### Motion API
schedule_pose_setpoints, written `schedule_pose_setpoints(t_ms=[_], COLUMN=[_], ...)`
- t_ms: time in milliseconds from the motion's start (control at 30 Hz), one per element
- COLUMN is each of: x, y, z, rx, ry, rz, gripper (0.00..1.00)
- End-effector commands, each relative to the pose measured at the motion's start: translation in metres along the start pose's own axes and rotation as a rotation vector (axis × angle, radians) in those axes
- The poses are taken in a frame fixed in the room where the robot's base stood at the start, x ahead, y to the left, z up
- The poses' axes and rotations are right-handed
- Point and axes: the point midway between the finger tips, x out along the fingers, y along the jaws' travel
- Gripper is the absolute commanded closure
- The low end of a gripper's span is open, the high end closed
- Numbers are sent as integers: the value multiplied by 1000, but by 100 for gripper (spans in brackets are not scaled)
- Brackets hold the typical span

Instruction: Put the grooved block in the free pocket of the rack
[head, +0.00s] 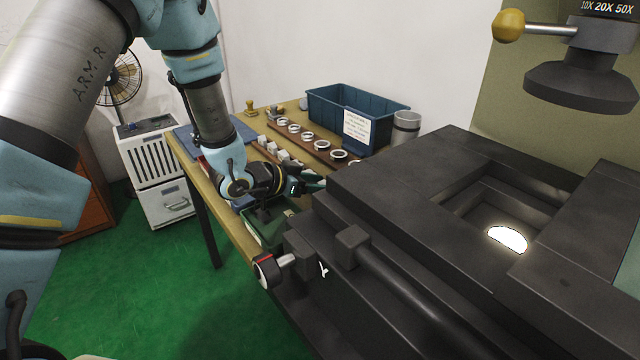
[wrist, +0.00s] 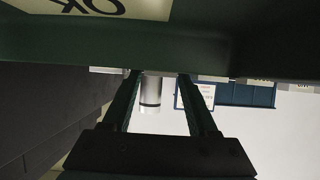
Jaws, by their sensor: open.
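My gripper (head: 306,186) is low over the near side of the table in the head view, close to the black machine. In the wrist view its two dark fingers (wrist: 160,78) stand apart with no object visible between their tips. I cannot make out the grooved block for certain in either view. A row of small pale blocks (head: 283,156) stands beyond my gripper, apparently in a rack. My arm partly hides that row, and I cannot tell which pocket is free. A green tray (head: 256,228) sits below my gripper. A dark green surface with a white label (wrist: 120,8) fills the top of the wrist view.
A brown strip with several rings (head: 322,145) lies behind the blocks. A blue bin (head: 375,100) and a grey cylinder (head: 405,128) stand at the back; both show in the wrist view, the cylinder there (wrist: 150,93). The large black machine (head: 420,200) closes off the right side.

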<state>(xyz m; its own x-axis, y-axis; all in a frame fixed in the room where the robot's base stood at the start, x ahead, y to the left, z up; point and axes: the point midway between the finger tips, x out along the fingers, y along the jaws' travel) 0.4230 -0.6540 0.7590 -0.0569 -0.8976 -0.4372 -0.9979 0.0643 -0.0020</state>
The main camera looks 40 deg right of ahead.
Motion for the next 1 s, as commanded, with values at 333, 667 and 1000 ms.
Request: schedule_pose_setpoints(t_ms=[333, 667, 1000], x=[-53, -76, -124], y=[0, 0, -61], z=[-1, -1, 16], rx=[0, 0, -64], ry=[1, 0, -129], rz=[-2, 0, -220], gripper=[41, 41, 41])
